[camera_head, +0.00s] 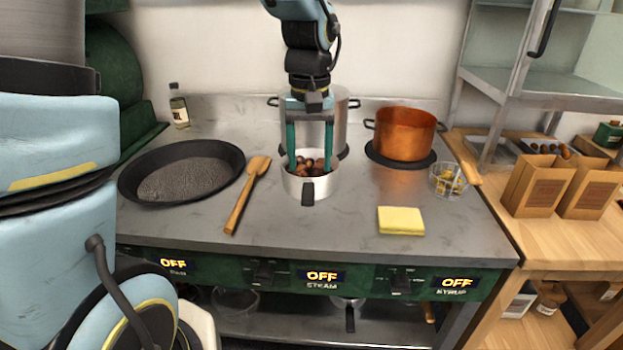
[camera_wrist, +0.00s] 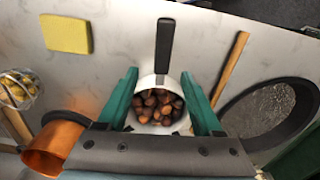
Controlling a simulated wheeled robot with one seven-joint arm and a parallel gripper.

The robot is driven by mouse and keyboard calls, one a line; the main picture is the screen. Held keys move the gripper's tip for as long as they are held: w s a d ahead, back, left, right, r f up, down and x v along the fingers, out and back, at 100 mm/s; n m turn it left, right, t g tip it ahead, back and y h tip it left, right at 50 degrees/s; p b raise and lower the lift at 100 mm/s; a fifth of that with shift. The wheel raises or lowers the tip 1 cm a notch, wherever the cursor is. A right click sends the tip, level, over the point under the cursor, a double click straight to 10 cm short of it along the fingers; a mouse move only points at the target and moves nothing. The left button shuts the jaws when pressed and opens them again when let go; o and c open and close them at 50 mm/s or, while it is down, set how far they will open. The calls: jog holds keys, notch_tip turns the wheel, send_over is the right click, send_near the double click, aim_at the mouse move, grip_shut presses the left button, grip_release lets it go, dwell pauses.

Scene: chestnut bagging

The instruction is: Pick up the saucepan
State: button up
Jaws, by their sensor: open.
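The saucepan (camera_head: 316,188) is a small pale metal pan with a short black handle (camera_head: 308,194) that points to the front. It stands on the steel worktop and holds several brown chestnuts (camera_head: 312,168). My gripper (camera_head: 310,156) comes down over it with its two green fingers apart, one toward each side of the pan. In the wrist view the saucepan (camera_wrist: 157,82) lies between the open fingers (camera_wrist: 163,92), with its black handle (camera_wrist: 165,45) pointing up the picture. Whether the fingers touch the pan wall I cannot tell.
A large pot (camera_head: 341,118) stands close behind, and a copper pot (camera_head: 404,140) at the right. A wooden spoon (camera_head: 240,205) and black pan (camera_head: 137,178) lie left. The front middle worktop is bare.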

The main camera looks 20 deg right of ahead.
aim_at(309, 186)
jog(key=shift+w+a+f+p, duration=0.1)
jog(key=shift+f+p, duration=0.3)
jog(key=shift+f, duration=1.3)
jog(key=shift+w+f+p, duration=0.1)
jog(key=shift+f+p, duration=0.25)
jog(key=shift+f, duration=1.35)
jog(key=shift+c, duration=0.4)
grip_shut()
